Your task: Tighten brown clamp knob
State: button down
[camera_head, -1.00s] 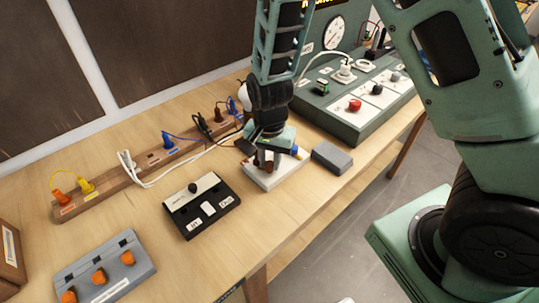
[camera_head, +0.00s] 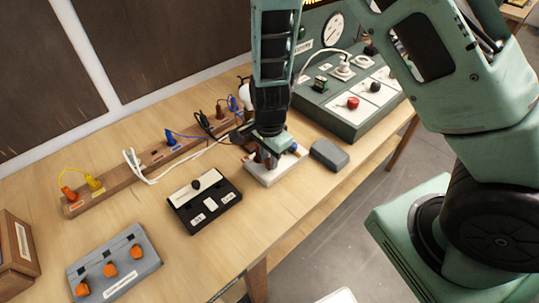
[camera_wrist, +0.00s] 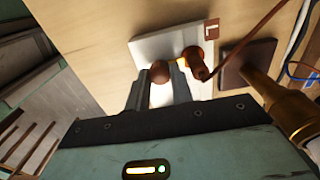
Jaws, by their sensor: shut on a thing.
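A white terminal block (camera_head: 284,175) lies on the bench under my gripper (camera_head: 265,160) in the head view. In the wrist view the white block (camera_wrist: 150,46) carries a round brown clamp knob (camera_wrist: 160,72) between my fingertips. My gripper (camera_wrist: 162,82) is shut on this knob. Beside it stands a brown post (camera_wrist: 194,58) with a brown wire (camera_wrist: 250,38) running off to the upper right. A tag with a letter, perhaps L (camera_wrist: 211,29), is at the block's corner. A blue knob (camera_head: 292,147) shows at the block's far side in the head view.
A grey box (camera_head: 329,154) sits right of the block. A black switch box (camera_head: 205,201) is at its left, and a wooden plug strip (camera_head: 110,188) with cables runs behind. The green test panel (camera_head: 350,115) stands at the back right. Bare bench lies in front.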

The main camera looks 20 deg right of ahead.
dwell(0.3)
jog(key=c, duration=1.5)
grip_release()
notch_tip(320, 180, up, 17)
jog(key=shift+r, duration=0.2)
jog(key=s+a+n+b, duration=0.1)
jog(key=s+a+n, duration=0.2)
jog(key=s+n, duration=0.7)
jog(key=s+a+r+n+b, duration=0.1)
jog(key=s+a+n, duration=0.2)
jog(key=s+n, duration=0.7)
jog(key=shift+s+a+r+n+y+b, duration=0.2)
jog(key=shift+s+n+y+b, duration=0.15)
jog(key=shift+n, duration=0.85)
